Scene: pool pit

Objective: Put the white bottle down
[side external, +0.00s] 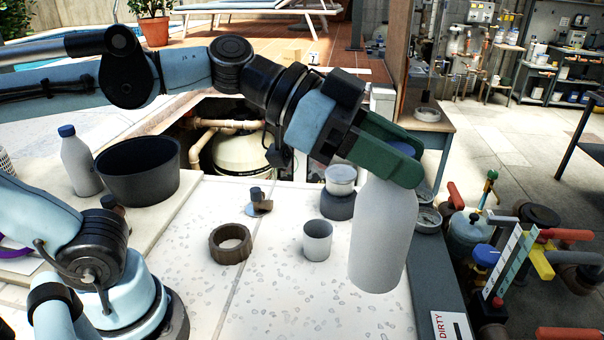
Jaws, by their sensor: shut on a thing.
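A white bottle (382,235) with a blue cap hangs upright from my gripper (408,160) at the right of the side external view. The green fingers are shut on it around its top, and they hide most of the cap and neck. The bottle's base shows over the right part of the pale speckled worktop (290,300); I cannot tell whether it touches the surface. A second white bottle with a blue cap (81,165) stands upright at the far left.
A black bowl (138,180) stands beside the second bottle. A brown ring (231,244), a small grey cup (317,241) and a dark-based jar (338,190) stand left of the held bottle. Pipes and valves (500,250) lie beyond the right edge. The front middle is clear.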

